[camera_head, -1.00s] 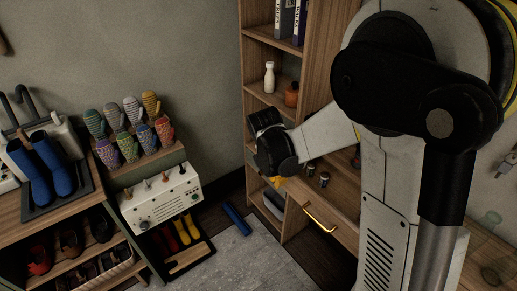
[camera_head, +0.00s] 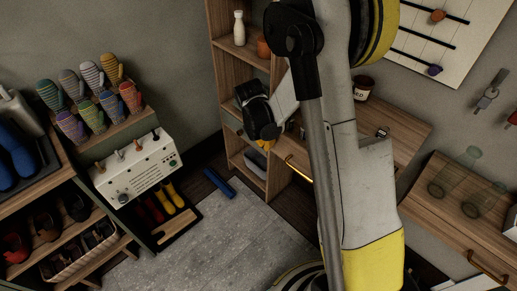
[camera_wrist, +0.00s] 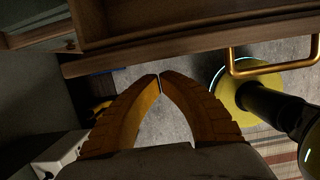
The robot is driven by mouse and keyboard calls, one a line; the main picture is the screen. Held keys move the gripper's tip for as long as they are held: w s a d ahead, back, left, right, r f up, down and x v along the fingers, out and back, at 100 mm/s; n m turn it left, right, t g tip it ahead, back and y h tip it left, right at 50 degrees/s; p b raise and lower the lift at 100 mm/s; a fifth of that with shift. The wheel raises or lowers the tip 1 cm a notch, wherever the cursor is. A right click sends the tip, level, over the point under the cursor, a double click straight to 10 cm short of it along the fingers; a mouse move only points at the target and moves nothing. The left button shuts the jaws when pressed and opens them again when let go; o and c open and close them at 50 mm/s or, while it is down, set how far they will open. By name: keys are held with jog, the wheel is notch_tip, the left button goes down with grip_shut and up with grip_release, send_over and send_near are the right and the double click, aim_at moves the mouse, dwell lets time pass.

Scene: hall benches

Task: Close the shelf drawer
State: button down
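The drawer is wooden with a brass bar handle (camera_head: 299,169). In the head view it is low beside the tall shelf, mostly hidden behind my arm. In the wrist view the wooden drawer front (camera_wrist: 180,48) crosses the top, with the brass handle (camera_wrist: 232,62) at right. A recessed wooden space shows behind the front, so the drawer looks pulled out; how far I cannot tell. My gripper (camera_wrist: 160,80) has its two orange fingers together at the tips, with nothing between them. It is just short of the drawer front, left of the handle. In the head view its orange fingertips (camera_head: 267,145) are partly hidden.
The tall wooden shelf (camera_head: 222,75) holds a white bottle (camera_head: 239,28) and an orange pot (camera_head: 263,47). A wooden bench with glassware (camera_head: 455,175) stands at right. A white control box (camera_head: 138,168) and boot racks stand at left. Grey carpet (camera_head: 225,240) is open floor.

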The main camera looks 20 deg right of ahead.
jog(key=shift+w+d, duration=0.2)
jog(key=shift+d, duration=0.2)
jog(key=w+d, duration=0.1)
jog(key=d, duration=0.4)
jog(key=w+d, duration=0.2)
jog(key=d, duration=0.3)
jog(key=w+d, duration=0.2)
jog(key=d, duration=0.3)
jog(key=shift+w, duration=0.25)
jog(key=shift+a, duration=0.1)
